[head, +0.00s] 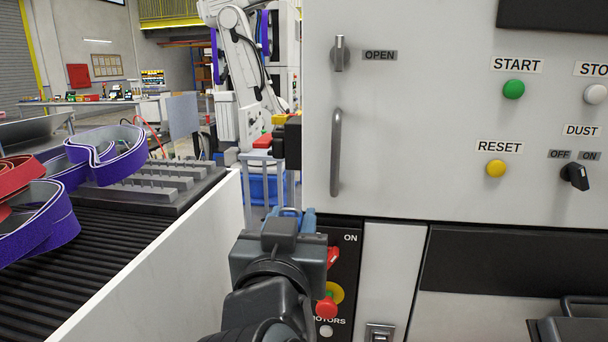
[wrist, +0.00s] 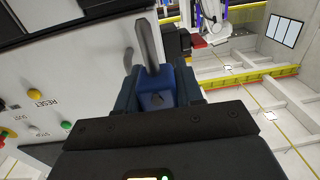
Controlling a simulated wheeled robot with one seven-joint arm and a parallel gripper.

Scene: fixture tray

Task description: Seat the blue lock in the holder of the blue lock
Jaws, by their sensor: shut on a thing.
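The blue lock (wrist: 176,84) sits between the two fingers of my gripper (wrist: 163,88) in the wrist view. Its grey shackle (wrist: 149,46) points away from the gripper. In the head view my gripper (head: 297,219) is seen from behind, low in the middle, in front of the machine's lower panel. It is shut on the lock, and its dark body hides most of it. I cannot pick out the holder of the blue lock in either view.
A white cabinet (head: 424,160) with buttons and a door handle (head: 336,152) fills the right. Below it, a black panel (head: 345,270) carries a red switch (head: 333,258) and a red knob (head: 326,308) close to my gripper. A roller conveyor (head: 110,240) with purple parts is at left.

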